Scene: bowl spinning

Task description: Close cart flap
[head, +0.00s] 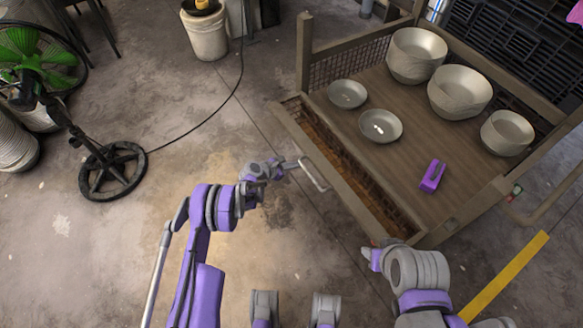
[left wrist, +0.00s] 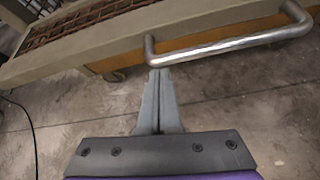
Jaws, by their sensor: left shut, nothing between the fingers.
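The cart (head: 425,165) stands at the right of the head view. Its flap (head: 335,180) is on the near left side and leans outward, with a gap between its top rail and the wooden deck. A bent metal handle (head: 314,175) sticks out from the flap. My left gripper (head: 294,163) is shut and empty beside the handle. In the left wrist view its fingertips (left wrist: 158,75) are just below the left bend of the handle (left wrist: 225,46), not around it; contact is unclear. My right gripper (head: 373,257) is near the flap's near end, its fingers mostly hidden.
Several stacked bowls (head: 460,91), two shallow bowls (head: 380,126) and a purple clip-like object (head: 432,176) are on the cart deck. A green fan (head: 35,55), a round-based stand (head: 112,170) and a white bucket (head: 206,34) stand left. The floor between is clear except for a cable.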

